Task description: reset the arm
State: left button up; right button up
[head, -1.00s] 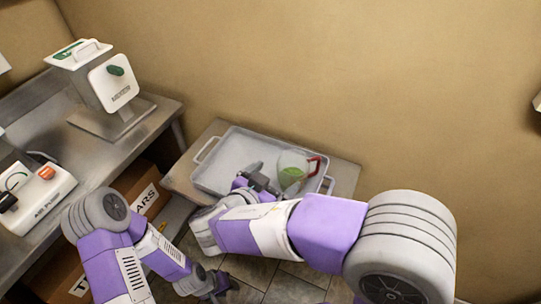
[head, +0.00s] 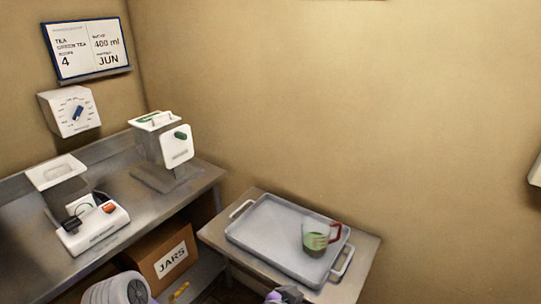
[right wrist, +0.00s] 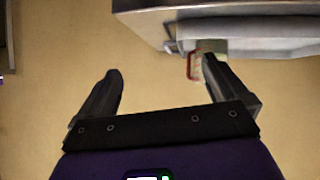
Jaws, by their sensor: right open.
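In the right wrist view my right gripper (right wrist: 163,82) is open, and the gap between its two black fingers is empty. A clear measuring cup (head: 315,238) with a red handle and green contents stands upright on the grey tray (head: 262,212) in the head view. The cup's red handle (right wrist: 192,66) shows beyond the right-hand finger in the right wrist view, partly hidden by it. In the head view only a small purple and grey part of my arm shows at the bottom edge, below the tray. A grey link of my left arm shows at bottom left; my left gripper is out of view.
The tray rests on a small side table (head: 358,262) against the wall. A sign (head: 88,47) hangs above.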

jog(key=s+f+n+g+y+p, duration=0.2)
jog(key=s+f+g+y, duration=0.2)
jog(key=f, duration=1)
jog(key=s+f+n+g+y+p, duration=0.2)
jog(key=s+f+g+y, duration=0.2)
jog(key=s+f+y, duration=0.4)
notch_tip(320, 180, down, 7)
jog(key=shift+d+p, duration=0.3)
jog(key=shift+d, duration=0.1)
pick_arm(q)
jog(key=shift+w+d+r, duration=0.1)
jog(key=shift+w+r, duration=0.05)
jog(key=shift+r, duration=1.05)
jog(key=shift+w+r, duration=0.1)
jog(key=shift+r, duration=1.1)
pick_arm(e)
jog(key=shift+w+d+f+t, duration=0.1)
jog(key=shift+d+f+t, duration=0.15)
jog(key=shift+d+t, duration=0.1)
jog(key=shift+c, duration=0.2)
